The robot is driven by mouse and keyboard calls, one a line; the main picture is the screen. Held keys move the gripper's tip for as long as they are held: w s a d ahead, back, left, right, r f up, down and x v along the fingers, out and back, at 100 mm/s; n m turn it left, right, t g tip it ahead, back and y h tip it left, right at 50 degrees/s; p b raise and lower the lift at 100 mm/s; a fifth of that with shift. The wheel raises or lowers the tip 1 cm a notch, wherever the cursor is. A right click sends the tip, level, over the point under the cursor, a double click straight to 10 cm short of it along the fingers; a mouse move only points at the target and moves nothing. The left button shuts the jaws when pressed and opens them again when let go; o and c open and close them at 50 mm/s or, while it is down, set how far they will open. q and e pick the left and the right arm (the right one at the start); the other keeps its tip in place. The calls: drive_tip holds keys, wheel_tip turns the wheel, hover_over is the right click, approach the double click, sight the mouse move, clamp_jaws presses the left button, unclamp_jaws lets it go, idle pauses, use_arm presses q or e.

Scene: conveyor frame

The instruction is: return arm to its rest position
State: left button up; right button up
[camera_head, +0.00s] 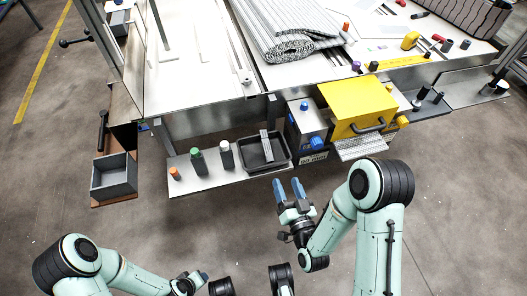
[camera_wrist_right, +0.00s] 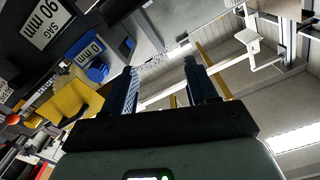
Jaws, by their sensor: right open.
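My right gripper (camera_head: 288,184) is open and empty in the head view, in front of the conveyor frame, with its two blue fingers apart and pointing toward the shelf. In the right wrist view the two fingers (camera_wrist_right: 161,75) stand apart with nothing between them. My left gripper (camera_head: 197,279) is low at the bottom of the head view, over the floor; it is small there and its jaw opening is unclear. Both arms are clear of the workbench (camera_head: 200,95).
A shelf (camera_head: 212,184) with a black tray (camera_head: 281,163) and bottles lies beyond the right gripper. A yellow box (camera_head: 350,98) with a handle stands right of it. A grey bin (camera_head: 115,174) is at left. The floor (camera_head: 150,230) between the arms is free.

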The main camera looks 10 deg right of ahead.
use_arm(q)
drive_tip(key=shift+w+r, duration=0.2)
drive_tip(key=shift+w, duration=0.05)
use_arm(e)
drive_tip(key=shift+s, duration=0.1)
drive_tip(key=shift+f, duration=0.15)
